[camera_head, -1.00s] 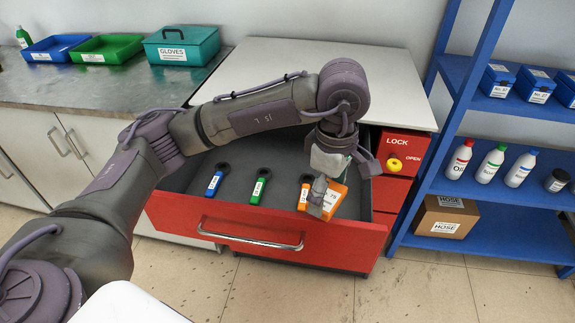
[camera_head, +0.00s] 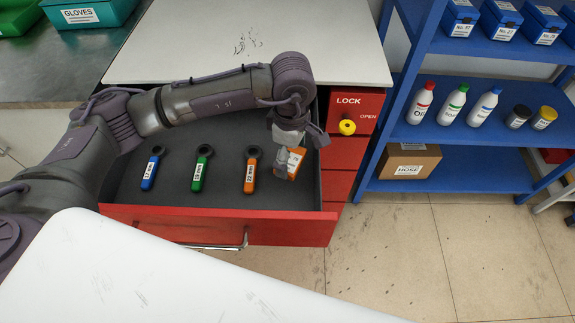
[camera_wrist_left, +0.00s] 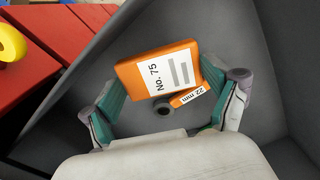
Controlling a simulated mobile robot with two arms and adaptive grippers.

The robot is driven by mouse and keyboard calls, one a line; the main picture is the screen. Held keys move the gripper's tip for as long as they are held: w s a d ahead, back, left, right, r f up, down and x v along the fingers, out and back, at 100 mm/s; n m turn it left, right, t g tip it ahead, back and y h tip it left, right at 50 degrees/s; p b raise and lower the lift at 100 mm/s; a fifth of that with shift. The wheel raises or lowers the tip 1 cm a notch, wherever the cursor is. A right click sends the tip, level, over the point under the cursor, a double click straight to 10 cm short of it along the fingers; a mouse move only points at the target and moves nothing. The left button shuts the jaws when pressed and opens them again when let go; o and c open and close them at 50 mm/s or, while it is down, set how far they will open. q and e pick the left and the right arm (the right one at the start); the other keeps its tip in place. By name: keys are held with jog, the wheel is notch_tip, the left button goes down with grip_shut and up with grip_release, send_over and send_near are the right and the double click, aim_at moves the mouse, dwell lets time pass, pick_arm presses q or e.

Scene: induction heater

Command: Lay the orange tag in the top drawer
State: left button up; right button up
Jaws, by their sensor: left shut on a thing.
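The orange tag (camera_head: 296,160), with a white label reading No. 75, is in my left gripper (camera_head: 287,161). In the left wrist view the tag (camera_wrist_left: 150,66) sits between the two teal-padded fingers (camera_wrist_left: 160,92). The open top drawer (camera_head: 222,200) is red-fronted with a grey inside. The gripper and tag are over its right part, right of the orange 22 mm wrench (camera_head: 250,172). I cannot tell whether the tag touches the drawer floor. My right gripper is not in view.
A green wrench (camera_head: 201,170) and a blue wrench (camera_head: 151,170) lie in the drawer further left. A yellow lock knob (camera_head: 347,127) is on the red cabinet front to the right. A blue shelf (camera_head: 460,135) stands further right.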

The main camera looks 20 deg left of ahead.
aim_at(291, 159)
pick_arm(q)
notch_tip(291, 159, down, 2)
jog(key=shift+f, duration=0.8)
notch_tip(291, 159, down, 3)
jog(key=shift+f+p, duration=0.1)
jog(key=shift+p, duration=0.25)
jog(key=shift+f, duration=0.2)
jog(key=o, duration=0.7)
jog(key=shift+r, duration=0.1)
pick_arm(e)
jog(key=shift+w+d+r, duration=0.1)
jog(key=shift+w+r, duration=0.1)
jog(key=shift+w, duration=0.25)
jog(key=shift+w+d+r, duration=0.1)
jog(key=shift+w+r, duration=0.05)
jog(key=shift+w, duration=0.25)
